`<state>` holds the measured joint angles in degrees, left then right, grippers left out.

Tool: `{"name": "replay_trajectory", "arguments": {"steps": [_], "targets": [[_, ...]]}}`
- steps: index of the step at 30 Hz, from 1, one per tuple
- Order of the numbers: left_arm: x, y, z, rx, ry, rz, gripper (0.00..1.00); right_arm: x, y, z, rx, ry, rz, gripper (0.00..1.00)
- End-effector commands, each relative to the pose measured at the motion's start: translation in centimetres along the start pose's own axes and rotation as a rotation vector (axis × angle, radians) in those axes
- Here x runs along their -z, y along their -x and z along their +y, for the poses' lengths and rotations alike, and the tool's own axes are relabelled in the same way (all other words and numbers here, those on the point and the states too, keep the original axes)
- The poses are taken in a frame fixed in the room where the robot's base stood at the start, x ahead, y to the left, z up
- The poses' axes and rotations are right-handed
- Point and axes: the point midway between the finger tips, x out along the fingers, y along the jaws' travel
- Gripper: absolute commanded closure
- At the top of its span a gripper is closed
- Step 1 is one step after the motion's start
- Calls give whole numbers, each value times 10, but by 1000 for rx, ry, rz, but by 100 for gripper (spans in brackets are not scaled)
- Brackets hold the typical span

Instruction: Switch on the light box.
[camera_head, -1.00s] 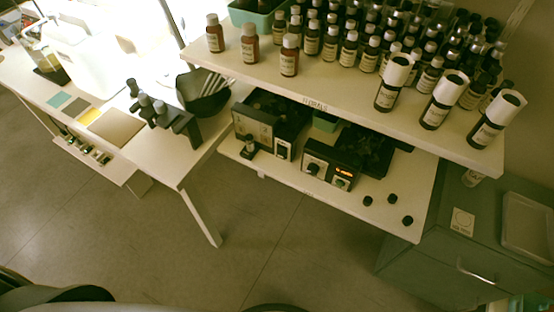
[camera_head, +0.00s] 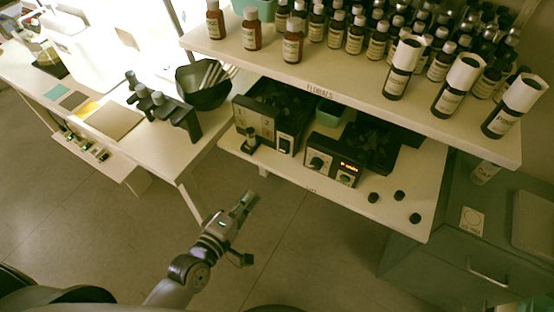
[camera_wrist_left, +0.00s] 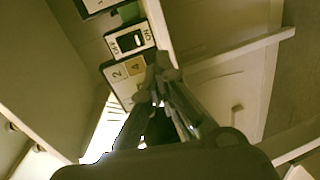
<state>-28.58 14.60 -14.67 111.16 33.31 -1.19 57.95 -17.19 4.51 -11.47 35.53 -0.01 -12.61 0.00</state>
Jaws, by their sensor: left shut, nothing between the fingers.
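My left gripper (camera_head: 249,196) is shut and empty, over the floor in front of the lower shelf in the head view. In the left wrist view its closed fingers (camera_wrist_left: 160,80) point at a pale panel. That panel carries a dark rocker switch (camera_wrist_left: 131,41) marked ON and OFF, with a plate marked 2 and 4 (camera_wrist_left: 126,72) beside it. The fingertips look apart from the rocker. In the head view a black-and-white switch (camera_head: 285,143) sits at the front of the left device (camera_head: 255,124). I cannot tell which unit is the light box. My right gripper is not in view.
A second device with an orange display (camera_head: 348,168) and several black caps (camera_head: 399,195) share the lower shelf (camera_head: 315,187). Bottles crowd the upper shelf (camera_head: 330,92). A side bench (camera_head: 160,150) stands left, a grey cabinet (camera_head: 450,255) right. Open floor lies in front.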

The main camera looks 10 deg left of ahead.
Motion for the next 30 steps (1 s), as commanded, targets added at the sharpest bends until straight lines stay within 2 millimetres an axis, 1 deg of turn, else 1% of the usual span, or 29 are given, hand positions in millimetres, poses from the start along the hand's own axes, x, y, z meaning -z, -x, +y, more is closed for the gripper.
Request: {"name": "replay_trajectory", "arguments": {"steps": [1, 3, 6, 17, 20, 23, 30], "targets": [[-1, 1, 11, -24, 27, -3, 100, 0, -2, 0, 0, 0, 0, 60], [-2, 3, 21, -45, 55, -5, 100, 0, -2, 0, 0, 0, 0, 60], [-2, 3, 28, -58, 72, -6, 100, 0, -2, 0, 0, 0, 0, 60], [-2, 1, 28, -59, 71, -5, 100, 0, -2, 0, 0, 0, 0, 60], [-2, -8, 29, -59, 70, -5, 100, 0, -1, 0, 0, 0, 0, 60], [-2, -23, 30, -60, 71, -5, 100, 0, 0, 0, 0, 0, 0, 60], [-2, -76, 34, -60, 71, -5, 100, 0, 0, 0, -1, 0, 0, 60]]}}
